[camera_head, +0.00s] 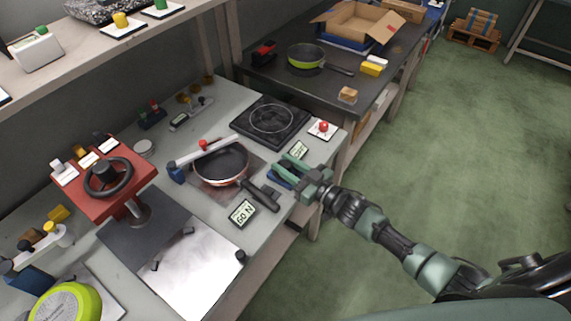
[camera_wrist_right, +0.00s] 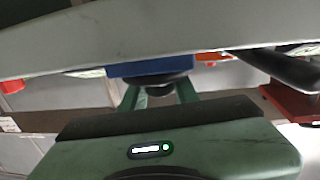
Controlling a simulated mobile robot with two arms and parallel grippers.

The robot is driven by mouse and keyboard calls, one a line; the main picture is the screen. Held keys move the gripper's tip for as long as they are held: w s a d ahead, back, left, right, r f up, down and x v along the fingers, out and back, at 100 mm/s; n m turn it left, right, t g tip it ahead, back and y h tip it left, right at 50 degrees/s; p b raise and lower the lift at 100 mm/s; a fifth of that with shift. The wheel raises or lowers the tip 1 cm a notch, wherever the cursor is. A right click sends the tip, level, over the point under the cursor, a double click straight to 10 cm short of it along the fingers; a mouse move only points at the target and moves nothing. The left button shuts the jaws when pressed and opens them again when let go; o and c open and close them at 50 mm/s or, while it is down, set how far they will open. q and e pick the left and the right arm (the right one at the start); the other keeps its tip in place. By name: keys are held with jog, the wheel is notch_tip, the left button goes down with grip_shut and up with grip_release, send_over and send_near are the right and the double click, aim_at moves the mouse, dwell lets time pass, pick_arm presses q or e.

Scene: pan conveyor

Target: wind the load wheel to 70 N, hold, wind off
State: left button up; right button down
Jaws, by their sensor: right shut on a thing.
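My right gripper (camera_head: 290,171) reaches in from the right to the front edge of the bench. In the right wrist view its green fingers (camera_wrist_right: 159,97) are shut on a dark round knob, likely the load wheel (camera_wrist_right: 160,79), below a blue block (camera_wrist_right: 150,67). The blue block also shows in the head view (camera_head: 279,178), partly hidden by the gripper. A small display (camera_head: 242,212) on the bench seems to read 60 N. A dark pan (camera_head: 221,164) with a reddish rim sits in the fixture, its black handle (camera_head: 262,195) pointing toward the bench front. My left gripper is not in view.
A red stand (camera_head: 128,205) with a black handwheel (camera_head: 108,178) is on the left. A black hotplate (camera_head: 271,121) and a red button (camera_head: 323,126) lie behind the gripper. Another display (camera_head: 299,150) is close to it.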

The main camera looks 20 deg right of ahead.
jog(key=shift+a+r+m+t+h+p, duration=0.15)
jog(key=shift+m+t+h+p, duration=0.3)
jog(key=shift+m+h, duration=0.3)
jog(key=shift+m+t+h, duration=0.35)
jog(key=shift+m+h, duration=0.1)
jog(key=shift+h, duration=0.3)
jog(key=shift+m+t+h, duration=0.4)
jog(key=shift+m+h, duration=0.8)
jog(key=shift+h, duration=0.6)
jog(key=c, duration=1.1)
grip_release()
jog(key=shift+o, duration=0.2)
